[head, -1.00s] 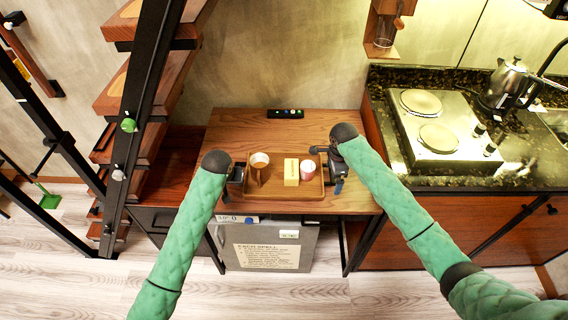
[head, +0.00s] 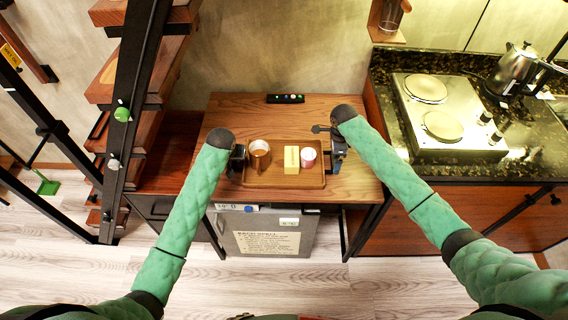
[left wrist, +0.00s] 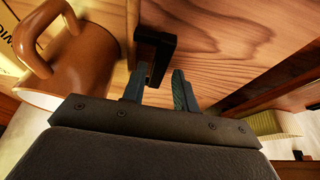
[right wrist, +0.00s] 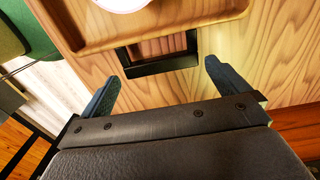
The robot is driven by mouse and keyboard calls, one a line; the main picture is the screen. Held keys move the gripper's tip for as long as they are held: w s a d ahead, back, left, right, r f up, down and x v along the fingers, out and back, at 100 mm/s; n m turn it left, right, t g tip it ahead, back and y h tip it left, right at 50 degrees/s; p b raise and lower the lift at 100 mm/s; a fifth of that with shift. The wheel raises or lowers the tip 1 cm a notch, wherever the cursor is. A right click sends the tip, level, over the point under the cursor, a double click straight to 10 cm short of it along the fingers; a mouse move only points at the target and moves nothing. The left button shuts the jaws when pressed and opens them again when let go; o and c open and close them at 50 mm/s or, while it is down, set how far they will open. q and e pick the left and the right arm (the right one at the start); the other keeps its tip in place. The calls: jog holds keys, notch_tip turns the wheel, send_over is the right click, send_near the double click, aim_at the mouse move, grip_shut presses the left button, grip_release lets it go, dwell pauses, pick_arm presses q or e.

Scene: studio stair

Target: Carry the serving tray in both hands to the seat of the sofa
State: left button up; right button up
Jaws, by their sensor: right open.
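The wooden serving tray (head: 284,185) sits on the wooden table in the head view, holding a copper-brown mug (head: 260,155), a yellow block (head: 291,160) and a pink-white cup (head: 308,160). My left gripper (head: 238,162) is at the tray's left end. In the left wrist view its fingers (left wrist: 158,90) are fairly close together around the black handle (left wrist: 158,45); I cannot tell whether they clamp it. My right gripper (head: 339,156) is at the right end. In the right wrist view its fingers (right wrist: 162,85) are spread wide on either side of the other black handle (right wrist: 160,67). No sofa is in view.
The wooden table (head: 240,110) carries a small black control strip (head: 286,98) at the back. An open-tread stair (head: 125,85) stands close on the left. A counter with a hotplate (head: 450,125) and kettle (head: 512,70) is on the right. Pale floor (head: 390,275) is open in front.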

aim_at(334, 160)
pick_arm(q)
jog(key=shift+x, duration=1.75)
pick_arm(e)
jog(key=shift+w+f, duration=0.15)
jog(key=shift+f, duration=1.6)
pick_arm(q)
jog(key=shift+r, duration=0.1)
pick_arm(e)
jog(key=shift+r, duration=0.1)
pick_arm(q)
grip_shut()
pick_arm(e)
jog(key=c, duration=1)
